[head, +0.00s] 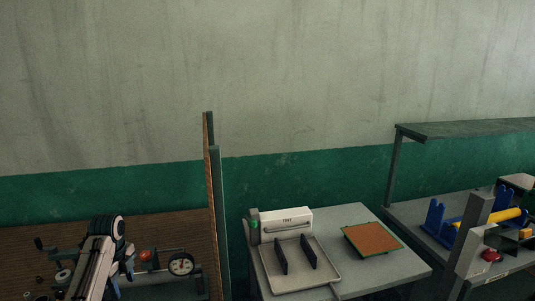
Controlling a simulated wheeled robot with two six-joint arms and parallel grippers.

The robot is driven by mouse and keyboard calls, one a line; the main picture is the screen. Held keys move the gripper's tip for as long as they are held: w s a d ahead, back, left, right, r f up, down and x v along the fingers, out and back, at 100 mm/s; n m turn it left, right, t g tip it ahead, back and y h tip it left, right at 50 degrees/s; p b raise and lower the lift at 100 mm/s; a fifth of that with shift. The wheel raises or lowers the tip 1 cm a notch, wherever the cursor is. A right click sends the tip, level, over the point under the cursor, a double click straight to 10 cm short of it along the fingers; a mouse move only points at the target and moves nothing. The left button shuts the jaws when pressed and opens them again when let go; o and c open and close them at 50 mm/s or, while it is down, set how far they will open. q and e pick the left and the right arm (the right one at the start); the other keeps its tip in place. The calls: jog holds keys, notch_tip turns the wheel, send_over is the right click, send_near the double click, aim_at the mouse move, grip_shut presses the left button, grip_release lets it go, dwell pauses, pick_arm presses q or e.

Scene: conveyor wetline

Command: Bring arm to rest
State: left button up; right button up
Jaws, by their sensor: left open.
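My left arm rises from the bottom left of the head view, over a brown bench (185,222). Its gripper (122,274) is low beside the arm, partly hidden by my own links, and its jaws are open. I see nothing held between them. My right gripper is not in view.
A round gauge (181,264) and a red knob (145,256) are close right of the gripper. A partition (213,200) stands right of the bench. Beyond are a grey table (385,268) with a white tester (285,221) and orange-topped board (371,238), then a shelved station (460,130).

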pick_arm(q)
jog(key=s+d+f+n+t, duration=0.1)
jog(key=s+d+f+n, duration=0.35)
jog(key=s+f, duration=0.4)
jog(key=s+d+f+n+t, duration=0.1)
jog(key=s+d+f+n, duration=0.4)
jog(key=s, duration=0.6)
jog(key=s+d+r+n+t, duration=0.15)
jog(key=s+n, duration=0.35)
jog(key=s, duration=0.6)
jog(key=s+d+r+n, duration=0.25)
jog(key=s+n, duration=0.25)
jog(key=s, duration=0.5)
notch_tip(320, 180, down, 36)
jog(key=a+g+b, duration=0.1)
jog(key=a+b, duration=0.1)
jog(key=b, duration=0.6)
jog(key=s+f+b, duration=0.2)
jog(key=s+f, duration=0.4)
jog(key=f, duration=0.3)
jog(key=s+f+g+b, duration=0.1)
jog(key=s+f+b, duration=0.1)
jog(key=s+f, duration=0.4)
jog(key=s+a+f+b, duration=0.1)
jog(key=s+f, duration=0.5)
jog(key=f, duration=0.7)
jog(key=shift+s+f+b, duration=0.2)
jog(key=shift+s+b, duration=0.05)
jog(key=shift+b, duration=0.5)
